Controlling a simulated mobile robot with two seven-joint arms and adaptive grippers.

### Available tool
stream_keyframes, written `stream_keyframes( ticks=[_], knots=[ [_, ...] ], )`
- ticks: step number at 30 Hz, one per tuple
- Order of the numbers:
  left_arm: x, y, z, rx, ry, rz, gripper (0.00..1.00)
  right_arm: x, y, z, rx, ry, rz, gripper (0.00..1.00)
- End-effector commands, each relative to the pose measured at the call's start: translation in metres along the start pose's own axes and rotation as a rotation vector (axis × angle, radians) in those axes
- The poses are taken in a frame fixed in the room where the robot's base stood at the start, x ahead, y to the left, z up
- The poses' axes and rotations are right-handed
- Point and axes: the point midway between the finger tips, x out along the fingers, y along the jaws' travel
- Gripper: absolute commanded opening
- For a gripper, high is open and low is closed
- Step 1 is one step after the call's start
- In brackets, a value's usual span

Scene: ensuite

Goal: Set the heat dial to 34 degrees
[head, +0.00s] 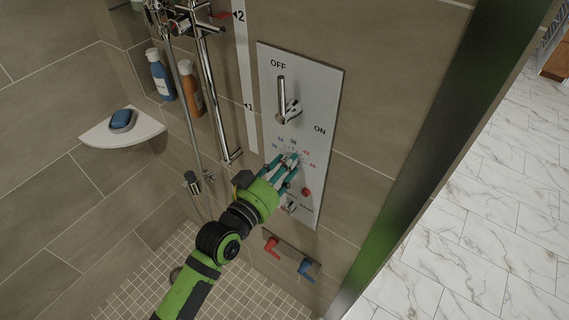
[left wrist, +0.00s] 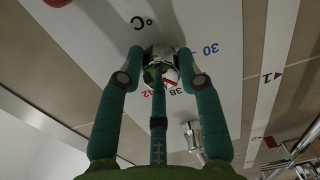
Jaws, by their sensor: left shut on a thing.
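The heat dial (left wrist: 158,52) is a small pale knob on the grey-white control panel (head: 325,95), below the OFF/ON lever. In the head view it is mostly hidden behind my gripper. My left gripper (head: 284,166) reaches it from below, its teal fingers shut around the dial. In the left wrist view the fingertips (left wrist: 160,65) sit on either side of the dial, with the third finger in front. A red and white mark shows by the dial near the printed 38 and 42; its exact setting cannot be read. A printed 30 shows to the right there. My right gripper is not in view.
A chrome lever (head: 283,100) stands above the dial and a red button (head: 306,192) below it. Red (head: 271,246) and blue (head: 306,268) handles sit under the panel. A shower rail (head: 212,85) stands to the left, near a corner shelf (head: 122,131).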

Motion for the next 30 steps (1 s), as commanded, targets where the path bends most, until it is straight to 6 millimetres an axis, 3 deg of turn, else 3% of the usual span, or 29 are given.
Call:
stream_keyframes(
  ticks=[16,17,18,30],
  knots=[
    [-0.0001,-0.0001,0.001,-0.027,-0.003,0.001,0.03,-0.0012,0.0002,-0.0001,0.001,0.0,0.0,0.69],
    [-0.0001,-0.0001,0.001,-0.027,-0.003,0.001,0.48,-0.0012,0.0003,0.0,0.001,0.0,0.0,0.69],
    [-0.0001,-0.0001,0.001,-0.026,-0.003,0.001,0.6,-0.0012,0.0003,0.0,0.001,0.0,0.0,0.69],
    [-0.0047,-0.0003,0.0014,-0.026,-0.003,0.0,0.6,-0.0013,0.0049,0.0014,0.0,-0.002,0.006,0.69]
  ],
)
